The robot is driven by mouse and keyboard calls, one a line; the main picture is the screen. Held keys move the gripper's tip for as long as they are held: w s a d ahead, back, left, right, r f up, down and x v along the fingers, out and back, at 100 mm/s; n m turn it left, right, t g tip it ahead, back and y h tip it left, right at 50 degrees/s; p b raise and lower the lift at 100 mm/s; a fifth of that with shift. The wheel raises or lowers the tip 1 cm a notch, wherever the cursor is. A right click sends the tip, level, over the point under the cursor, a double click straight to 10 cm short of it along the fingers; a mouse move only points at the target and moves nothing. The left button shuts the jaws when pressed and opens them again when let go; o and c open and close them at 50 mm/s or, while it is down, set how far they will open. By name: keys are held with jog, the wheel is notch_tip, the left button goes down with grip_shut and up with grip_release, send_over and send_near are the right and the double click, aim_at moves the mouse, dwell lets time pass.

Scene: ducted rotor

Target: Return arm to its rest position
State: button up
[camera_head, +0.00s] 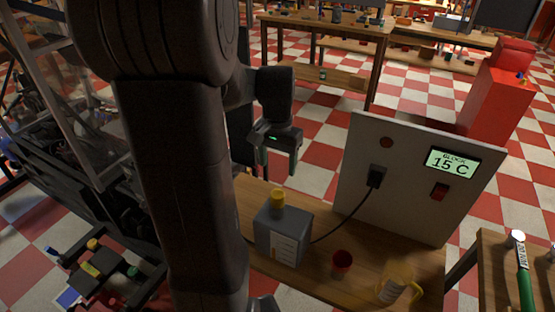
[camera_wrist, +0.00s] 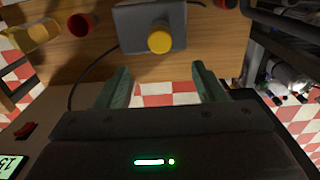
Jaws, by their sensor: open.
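My gripper (camera_head: 277,160) hangs above the left end of the wooden bench, near the grey box, with nothing between its fingers. In the wrist view my gripper (camera_wrist: 162,82) shows two green fingers spread apart, with the checkered floor seen between them. My dark arm crosses the left half of the head view and hides part of the bench.
A grey box (camera_head: 281,238) with a yellow knob (camera_head: 277,197) stands on the bench. A cable runs to a panel (camera_head: 405,190) reading 15 C. A red cup (camera_head: 341,264) and a yellowish mug (camera_head: 394,281) stand nearby. A hammer (camera_head: 523,270) lies at right.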

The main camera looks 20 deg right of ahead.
aim_at(277, 194)
jog(key=shift+r, duration=0.2)
dwell(0.3)
notch_tip(277, 194, down, 14)
jog(key=shift+r, duration=0.45)
dwell(0.4)
